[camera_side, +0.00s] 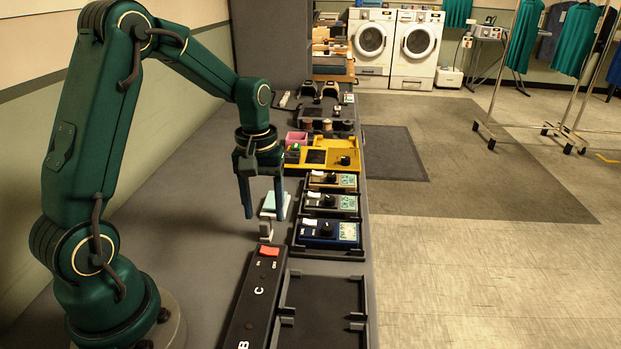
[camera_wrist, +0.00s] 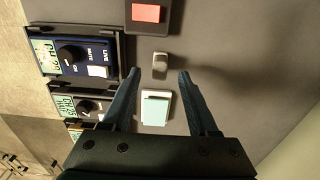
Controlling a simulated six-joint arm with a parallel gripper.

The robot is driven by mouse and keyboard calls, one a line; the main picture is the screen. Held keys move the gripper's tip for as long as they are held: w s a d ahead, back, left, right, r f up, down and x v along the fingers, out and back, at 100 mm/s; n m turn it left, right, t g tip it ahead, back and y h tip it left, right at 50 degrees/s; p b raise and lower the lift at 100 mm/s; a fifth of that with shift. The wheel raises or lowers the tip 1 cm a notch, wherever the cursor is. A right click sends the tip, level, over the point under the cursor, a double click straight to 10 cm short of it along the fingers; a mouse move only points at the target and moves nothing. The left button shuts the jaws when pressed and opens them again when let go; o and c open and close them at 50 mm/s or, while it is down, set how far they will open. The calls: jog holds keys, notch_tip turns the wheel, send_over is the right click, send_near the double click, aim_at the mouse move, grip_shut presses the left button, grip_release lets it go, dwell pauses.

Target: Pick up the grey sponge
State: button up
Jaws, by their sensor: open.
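A small light grey block (camera_side: 265,230) stands on the grey bench top; it looks like the sponge, though its texture is too small to tell. In the wrist view the block (camera_wrist: 160,62) lies just beyond the fingertips, in line with the gap between them. My gripper (camera_side: 265,218) points down and is open, with nothing visibly held. In the wrist view its two dark fingers (camera_wrist: 159,72) are spread to either side. Contact between fingers and block is not visible.
A pale green pad on a white holder (camera_side: 274,203) is close to the fingers. A dark lettered strip with a red block (camera_side: 269,252) is at the near side. Blue (camera_side: 328,232) and other boxed panels line the right edge. Bare bench lies left.

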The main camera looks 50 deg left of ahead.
aim_at(265, 219)
jog(key=shift+f, duration=1.8)
grip_shut()
jog(key=shift+r, duration=0.5)
jog(key=r, duration=0.3)
jog(key=shift+s+a+r, duration=0.25)
jog(key=shift+r, duration=0.1)
jog(key=s+a+r, duration=0.6)
jog(key=s+a, duration=0.1)
jog(key=s, duration=0.1)
jog(key=shift+a+r, duration=0.2)
jog(key=shift+a, duration=0.05)
